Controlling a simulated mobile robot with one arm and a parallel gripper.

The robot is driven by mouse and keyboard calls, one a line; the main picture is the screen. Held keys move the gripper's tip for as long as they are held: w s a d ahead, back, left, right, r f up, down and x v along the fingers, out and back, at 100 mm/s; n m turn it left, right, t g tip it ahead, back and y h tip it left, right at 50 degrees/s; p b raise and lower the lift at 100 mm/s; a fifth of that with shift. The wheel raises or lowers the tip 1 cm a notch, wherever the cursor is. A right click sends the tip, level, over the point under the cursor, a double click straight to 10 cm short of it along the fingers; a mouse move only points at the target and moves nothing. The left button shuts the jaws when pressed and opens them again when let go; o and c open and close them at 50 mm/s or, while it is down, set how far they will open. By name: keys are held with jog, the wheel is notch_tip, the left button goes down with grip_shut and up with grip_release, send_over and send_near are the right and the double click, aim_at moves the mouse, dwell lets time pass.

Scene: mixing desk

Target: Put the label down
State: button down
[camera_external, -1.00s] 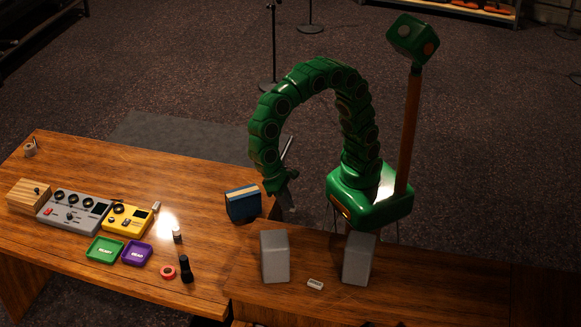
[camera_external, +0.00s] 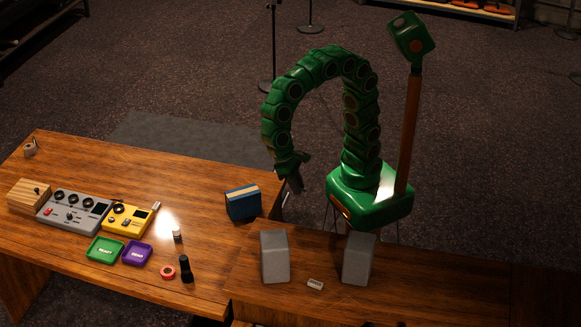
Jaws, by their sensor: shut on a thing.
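My gripper (camera_external: 297,186) points down in the air, above and behind the gap between the large wooden desk and the nearer wooden surface. It is shut. A thin pale piece (camera_external: 285,199) shows just below and left of the fingers and seems to be the label. It is small and dark here, so its face and how it sits in the jaws cannot be made out.
A blue box (camera_external: 243,203) stands at the desk's right end, left of my gripper. Two grey blocks (camera_external: 275,258) (camera_external: 358,260) flank a small whitish item (camera_external: 315,284). Green (camera_external: 105,250) and purple (camera_external: 137,253) trays, a yellow device (camera_external: 128,219) and a grey mixer (camera_external: 74,212) are farther left.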

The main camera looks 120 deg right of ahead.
jog(key=w+d+f+m+t, duration=0.1)
jog(key=w+d+f+m, duration=0.15)
jog(key=w, duration=0.35)
jog(key=w+d+f+m+t, duration=0.1)
jog(key=w+m, duration=0.2)
jog(key=w, duration=0.4)
jog(key=m+t, duration=0.4)
jog(key=m, duration=0.8)
send_near(158, 259)
jog(key=shift+w+a+f+n, duration=0.25)
jog(key=shift+w+a+f, duration=0.35)
jog(key=shift+a+f, duration=0.35)
jog(key=shift+w+f, duration=0.2)
jog(key=shift+f, duration=1.65)
jog(key=shift+f, duration=0.1)
